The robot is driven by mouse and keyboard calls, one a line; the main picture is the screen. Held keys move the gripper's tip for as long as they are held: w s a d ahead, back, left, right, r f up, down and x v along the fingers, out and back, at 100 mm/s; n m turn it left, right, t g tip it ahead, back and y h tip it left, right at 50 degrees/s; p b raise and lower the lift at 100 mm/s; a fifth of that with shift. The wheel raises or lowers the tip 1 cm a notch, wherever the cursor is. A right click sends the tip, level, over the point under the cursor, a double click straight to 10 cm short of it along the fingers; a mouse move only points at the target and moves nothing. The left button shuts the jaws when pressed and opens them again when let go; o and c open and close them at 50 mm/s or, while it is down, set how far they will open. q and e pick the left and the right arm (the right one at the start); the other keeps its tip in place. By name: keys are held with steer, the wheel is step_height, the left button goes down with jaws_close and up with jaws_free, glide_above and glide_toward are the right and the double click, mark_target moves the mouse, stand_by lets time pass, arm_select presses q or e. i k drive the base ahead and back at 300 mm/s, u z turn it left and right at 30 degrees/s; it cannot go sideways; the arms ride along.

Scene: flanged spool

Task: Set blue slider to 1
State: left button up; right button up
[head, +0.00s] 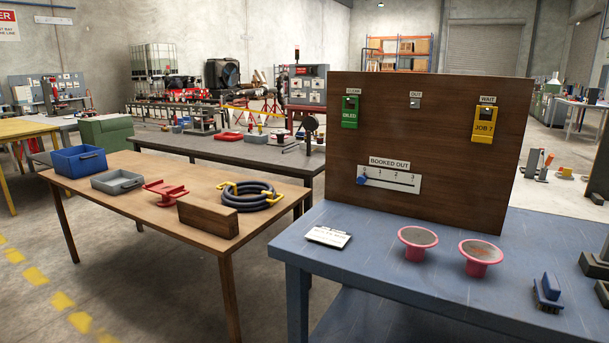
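The blue slider knob (361,180) is small and sits at the far left end of its slot, at the lowest mark of the scale. The slot runs across a white scale plate (400,187) with several numbered marks, under a label reading BOOKED OUT (389,162). The plate is fixed low on the left part of an upright brown wooden board (450,130). The board stands on a blue-grey bench (400,262). Nothing touches the knob. Neither of my grippers can be made out in the head view.
The board also carries a green tag (350,112) and a yellow tag (486,124). On the bench lie a white card (328,237), two pink flanged spools (417,243) and a blue brush (548,290). Dark blocks (596,265) stand at the right edge. A wooden table (130,185) is left.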

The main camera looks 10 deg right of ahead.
mark_target(362, 179)
steer(key=i, duration=0.95)
steer(key=z, duration=0.45)
